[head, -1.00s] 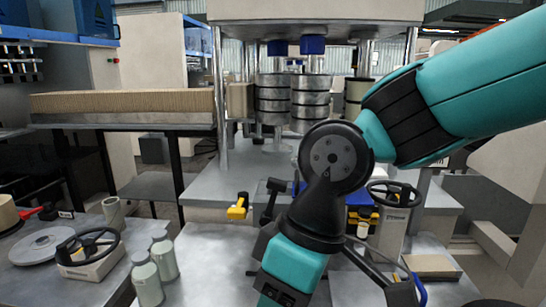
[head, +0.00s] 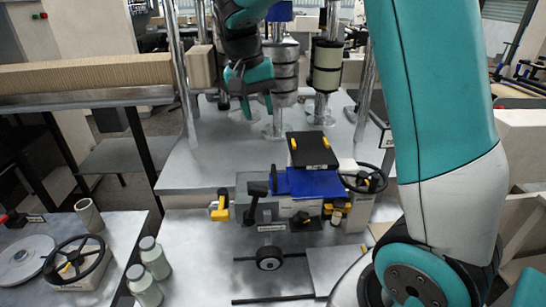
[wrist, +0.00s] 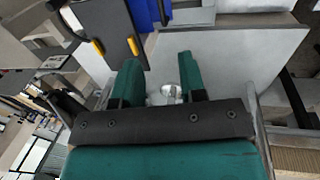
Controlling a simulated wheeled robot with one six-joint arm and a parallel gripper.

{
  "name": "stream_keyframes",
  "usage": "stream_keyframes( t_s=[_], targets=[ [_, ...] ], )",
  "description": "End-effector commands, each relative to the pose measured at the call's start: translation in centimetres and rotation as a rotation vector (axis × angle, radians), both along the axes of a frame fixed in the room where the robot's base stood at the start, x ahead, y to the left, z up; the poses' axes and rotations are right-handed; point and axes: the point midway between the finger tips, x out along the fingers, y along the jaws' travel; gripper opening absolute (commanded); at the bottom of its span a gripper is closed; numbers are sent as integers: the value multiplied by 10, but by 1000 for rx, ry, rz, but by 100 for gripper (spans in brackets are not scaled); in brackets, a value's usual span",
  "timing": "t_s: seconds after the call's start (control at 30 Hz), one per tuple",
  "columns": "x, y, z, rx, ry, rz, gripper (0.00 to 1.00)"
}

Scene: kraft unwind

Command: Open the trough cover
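A black flat panel with two yellow tabs, which looks like the trough cover (head: 312,153), sits at a tilt over a blue part (head: 312,186) of the machine in the head view. In the wrist view the black panel (wrist: 108,22) is at the upper left, close to the left fingertip, with the blue part (wrist: 147,14) beside it. My gripper (head: 257,108) points down behind and left of the panel in the head view. Its fingers (wrist: 160,72) are apart with nothing between them. I cannot tell whether a finger touches the panel.
Metal columns with stacked rolls (head: 284,72) stand just behind my gripper. A black handwheel (head: 364,178) is right of the blue part and a yellow clamp (head: 220,206) is left. Bottles (head: 152,258) stand at lower left. The grey plate (head: 190,165) left of the panel is clear.

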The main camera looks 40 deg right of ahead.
Motion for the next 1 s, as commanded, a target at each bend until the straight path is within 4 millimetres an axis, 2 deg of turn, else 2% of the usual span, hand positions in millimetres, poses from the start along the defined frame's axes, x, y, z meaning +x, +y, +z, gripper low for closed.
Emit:
stream_keyframes(
  t_s=[0.6,0.8,1.0],
  targets=[
    [-17,-21,-128,4,6,3,38],
    [-19,-25,-154,3,2,2,38],
    [-20,-26,-163,3,0,3,38]
  ],
)
